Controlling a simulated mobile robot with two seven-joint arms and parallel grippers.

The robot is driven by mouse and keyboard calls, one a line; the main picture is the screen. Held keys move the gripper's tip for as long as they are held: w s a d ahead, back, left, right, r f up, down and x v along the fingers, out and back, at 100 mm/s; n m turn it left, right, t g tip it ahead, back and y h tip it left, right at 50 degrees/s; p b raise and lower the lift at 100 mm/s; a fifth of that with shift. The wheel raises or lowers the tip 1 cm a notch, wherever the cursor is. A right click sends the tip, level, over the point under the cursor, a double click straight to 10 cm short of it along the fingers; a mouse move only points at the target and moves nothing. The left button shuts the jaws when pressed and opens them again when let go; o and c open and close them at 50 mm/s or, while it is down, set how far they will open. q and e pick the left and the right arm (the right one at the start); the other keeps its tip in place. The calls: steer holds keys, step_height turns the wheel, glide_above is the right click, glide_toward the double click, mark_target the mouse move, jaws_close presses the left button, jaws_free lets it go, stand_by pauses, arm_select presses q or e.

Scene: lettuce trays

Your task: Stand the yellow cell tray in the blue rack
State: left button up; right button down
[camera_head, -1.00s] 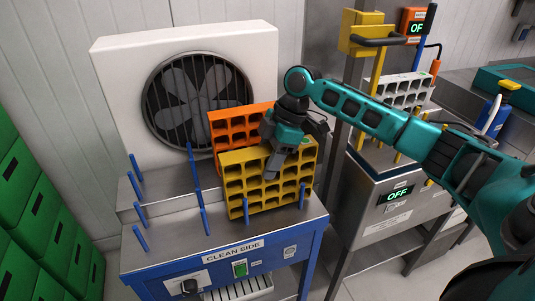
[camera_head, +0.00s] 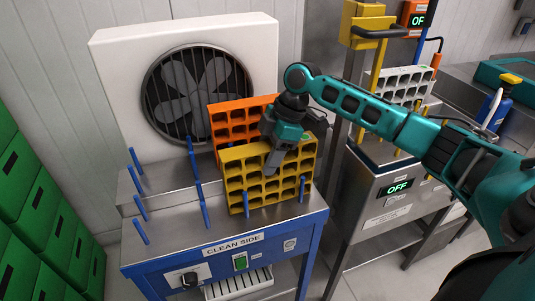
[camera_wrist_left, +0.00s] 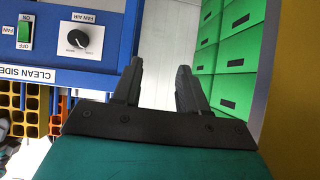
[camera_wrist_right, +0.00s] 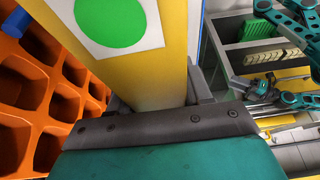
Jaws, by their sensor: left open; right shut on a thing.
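The yellow cell tray (camera_head: 240,180) stands upright on its long edge on the blue rack, among the blue pegs (camera_head: 246,204) at its right side. My right gripper (camera_head: 272,165) is shut on the tray's upper edge. In the right wrist view the yellow tray (camera_wrist_right: 165,75) with a green dot label lies between the fingers (camera_wrist_right: 160,100). The rack (camera_head: 270,231) has a steel top and a "CLEAN SIDE" label. My left gripper (camera_wrist_left: 160,85) is open and empty; it is not seen in the head view.
An orange cell tray (camera_head: 230,125) stands right behind the yellow one. A fan unit (camera_head: 120,80) is at the back. Blue pegs on the rack's left side (camera_head: 141,232) have free room between them. Green crates (camera_head: 25,190) are at far left.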

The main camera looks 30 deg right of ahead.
mark_target(267, 145)
steer(key=c, duration=0.5)
jaws_free()
steer(key=shift+c, duration=0.2)
steer(key=o, duration=0.5)
steer(key=shift+o, duration=0.2)
steer(key=shift+r+p, duration=1.35)
steer(key=shift+r, duration=2.65)
steer(key=shift+s+f, duration=0.1)
steer(key=shift+s, duration=0.05)
